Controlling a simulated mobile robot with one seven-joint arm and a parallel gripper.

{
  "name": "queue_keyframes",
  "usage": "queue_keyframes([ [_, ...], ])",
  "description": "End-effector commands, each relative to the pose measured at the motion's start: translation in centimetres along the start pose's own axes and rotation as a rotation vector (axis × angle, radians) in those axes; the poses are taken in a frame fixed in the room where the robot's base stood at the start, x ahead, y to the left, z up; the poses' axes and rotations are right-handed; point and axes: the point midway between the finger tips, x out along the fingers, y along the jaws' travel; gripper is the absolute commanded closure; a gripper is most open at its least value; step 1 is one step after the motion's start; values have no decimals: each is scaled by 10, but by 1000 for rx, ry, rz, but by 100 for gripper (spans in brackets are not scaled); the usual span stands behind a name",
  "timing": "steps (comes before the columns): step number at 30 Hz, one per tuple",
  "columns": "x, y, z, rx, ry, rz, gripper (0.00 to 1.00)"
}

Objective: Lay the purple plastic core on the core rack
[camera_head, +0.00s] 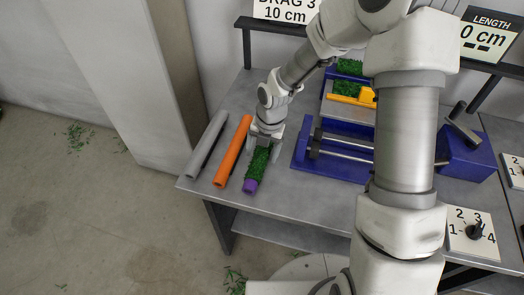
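The purple plastic core (250,186) shows its purple near end, with green bristly material covering the part behind it. It lies at the left of the grey table, to the right of an orange tube (232,152) and a grey tube (206,145), about parallel to them. My gripper (264,146) points down over the core's far part, with its fingers on either side of the green section. I cannot tell whether the fingers press on it. The core's far end is hidden by my gripper. No separate rack shape can be made out under the tubes.
A blue machine with metal rods (345,150) stands to the right of the core. A dial panel (474,232) is at the right. A pillar (145,80) stands left of the table. Green scraps lie on the floor.

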Motion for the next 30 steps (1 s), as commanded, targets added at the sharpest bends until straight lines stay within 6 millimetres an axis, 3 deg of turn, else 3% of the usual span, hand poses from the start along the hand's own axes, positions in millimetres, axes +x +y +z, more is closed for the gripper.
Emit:
queue_keyframes([
  [10,-1,0,0,0,0,0,6],
  [14,-10,0,1,1,-2,2,6],
  [17,-26,0,1,2,-3,2,6],
  [30,-133,0,2,3,-5,2,6],
])
